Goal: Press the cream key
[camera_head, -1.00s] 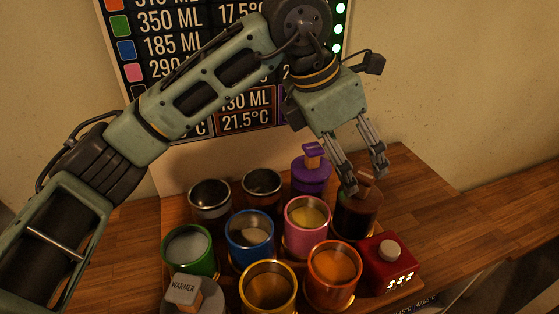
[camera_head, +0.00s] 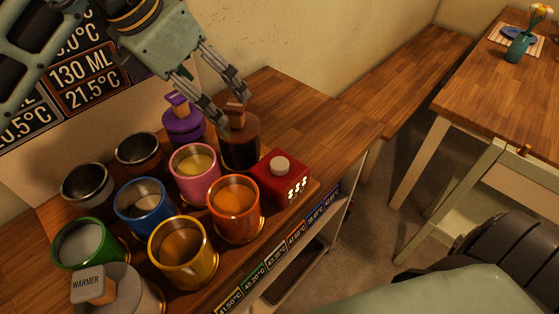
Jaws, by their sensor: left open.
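A round cream key (camera_head: 280,166) sits on top of a small red box (camera_head: 281,184) with white lit digits on its front face. The box stands at the right end of the group of cups on the wooden counter. My left gripper (camera_head: 231,110) is open, its fingers pointing down around or just above the knob of a dark brown lidded canister (camera_head: 240,148). It is behind and left of the red box, apart from the cream key. Whether the fingers touch the canister is unclear. My right gripper is not visible.
Orange (camera_head: 236,207), pink (camera_head: 195,173), blue (camera_head: 143,210), yellow (camera_head: 180,253) and green (camera_head: 88,245) cups stand left of the box. A purple canister (camera_head: 183,128) stands behind. The counter (camera_head: 335,125) right of the box is clear. A table (camera_head: 500,95) stands farther right.

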